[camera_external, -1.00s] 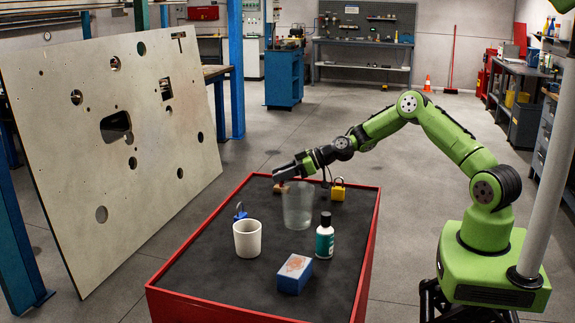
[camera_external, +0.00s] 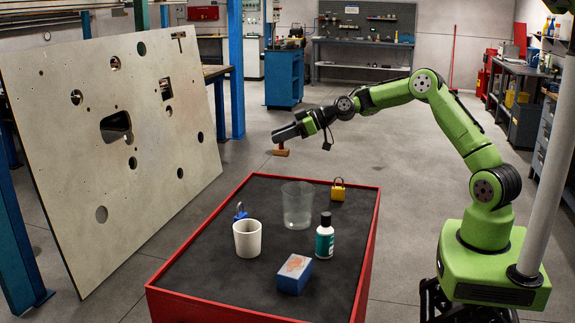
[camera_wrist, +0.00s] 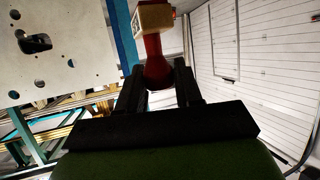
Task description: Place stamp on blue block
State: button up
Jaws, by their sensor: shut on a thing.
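The stamp (camera_external: 281,150) has a reddish-brown handle and a light wooden base. My gripper (camera_external: 283,138) is shut on the stamp and holds it in the air, above and behind the far edge of the table. In the wrist view the stamp (camera_wrist: 154,50) shows its red handle between my gripper's fingers (camera_wrist: 158,78), with the wooden base beyond the fingertips. The blue block (camera_external: 294,274) sits on the table near the front right, with a reddish mark on its pale top. It is well apart from the stamp.
The red-edged table (camera_external: 190,285) has a dark top. A clear cup (camera_external: 297,207), a white mug (camera_external: 247,239), a dark-capped bottle (camera_external: 325,236), a blue padlock (camera_external: 240,212) and a yellow padlock (camera_external: 338,191) stand on it. A large holed panel (camera_external: 60,120) leans at left.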

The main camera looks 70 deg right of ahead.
jog(key=r, duration=0.7)
jog(key=shift+a+r, duration=0.2)
jog(key=shift+a, duration=0.1)
jog(key=s+a+n+g+y, duration=0.1)
jog(key=s+a+n+y, duration=0.1)
jog(key=a, duration=0.8)
jog(key=s+a+n+g+y, duration=0.1)
jog(key=s+a+n+y, duration=0.15)
jog(key=a, duration=0.75)
jog(key=n+g+y+b, duration=0.1)
jog(key=n+g+y, duration=0.3)
jog(key=n+g, duration=0.1)
send_over(299, 258)
jog(key=shift+h, duration=0.25)
notch_tip(299, 258, down, 16)
jog(key=shift+r, duration=0.2)
jog(key=o, duration=1)
jog(key=shift+o, duration=0.2)
